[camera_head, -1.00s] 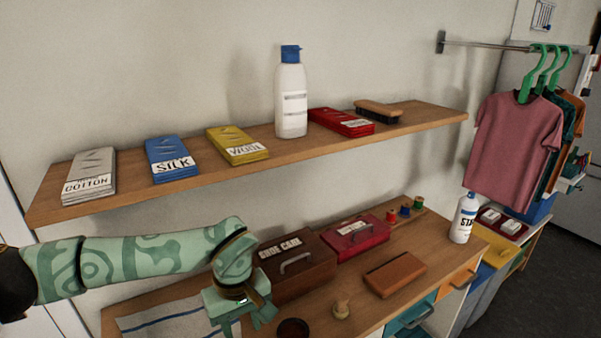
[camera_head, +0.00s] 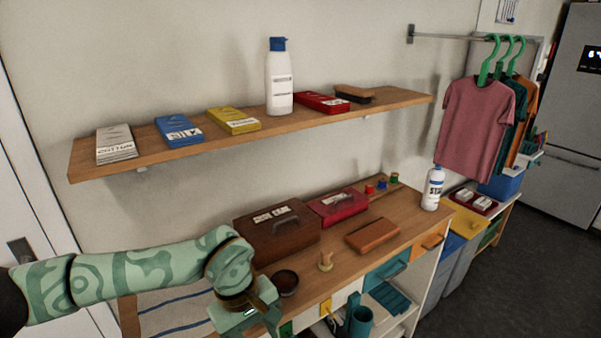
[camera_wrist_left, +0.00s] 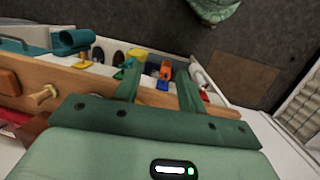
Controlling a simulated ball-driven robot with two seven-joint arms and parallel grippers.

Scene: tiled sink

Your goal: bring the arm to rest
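My left arm (camera_head: 140,272), green with a swirl pattern, comes in from the left in the head view. Its left gripper (camera_head: 250,315) points down at the bottom edge, in front of the wooden counter (camera_head: 395,218). In the left wrist view the two green fingers of my left gripper (camera_wrist_left: 157,82) stand apart with nothing held between them; small items beyond show through the gap. My right gripper is in neither view.
On the counter are a brown box (camera_head: 275,236), a red box (camera_head: 338,205), a dark round tin (camera_head: 285,283), a wooden knobbed item (camera_head: 325,262), a brown block (camera_head: 372,236) and a white bottle (camera_head: 433,188). A loaded wall shelf (camera_head: 200,150) hangs above. Dark floor (camera_head: 520,270) lies right.

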